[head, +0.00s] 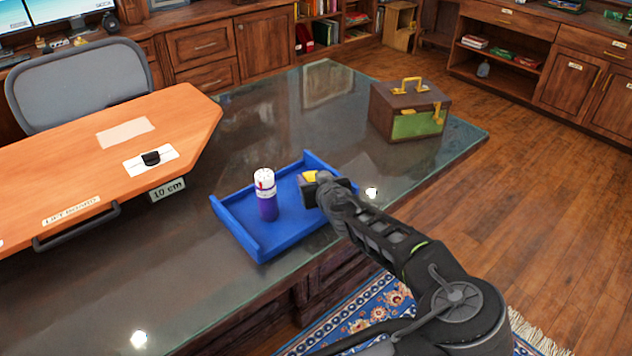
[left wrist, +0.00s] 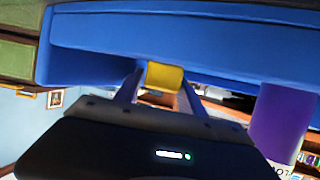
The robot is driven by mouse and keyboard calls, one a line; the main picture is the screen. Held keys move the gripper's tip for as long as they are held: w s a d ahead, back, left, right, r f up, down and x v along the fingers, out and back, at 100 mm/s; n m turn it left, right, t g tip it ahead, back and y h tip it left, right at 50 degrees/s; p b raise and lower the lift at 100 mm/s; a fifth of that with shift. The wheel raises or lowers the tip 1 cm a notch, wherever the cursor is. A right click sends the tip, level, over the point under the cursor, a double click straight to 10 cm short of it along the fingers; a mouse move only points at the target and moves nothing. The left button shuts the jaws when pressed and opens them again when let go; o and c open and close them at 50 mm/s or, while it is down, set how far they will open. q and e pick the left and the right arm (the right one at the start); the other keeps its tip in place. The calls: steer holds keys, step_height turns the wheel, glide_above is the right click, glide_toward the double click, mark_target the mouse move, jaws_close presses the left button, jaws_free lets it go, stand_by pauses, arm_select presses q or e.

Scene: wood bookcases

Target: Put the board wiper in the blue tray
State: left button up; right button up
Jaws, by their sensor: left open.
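The blue tray (head: 240,232) lies on the glass-topped desk and also spans the top of the left wrist view (left wrist: 200,30). A small yellow block, which looks like the board wiper (head: 309,176), is at the tray's right part, partly hidden by my left gripper (head: 316,189). In the left wrist view the yellow block (left wrist: 164,76) shows between the two spread fingers (left wrist: 162,92), against the blue tray. The left gripper is open; I cannot tell whether a finger touches the block. My right gripper is not in view.
A white-and-purple bottle (head: 267,197) stands upright in the tray, left of my gripper. A brown and green box (head: 411,110) with a yellow handle stands further back. An orange lift board (head: 110,150) is at left. Glass around the tray is mostly clear.

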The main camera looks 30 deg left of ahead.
arm_select(q)
steer(key=v, duration=1.2)
stand_by(0.3)
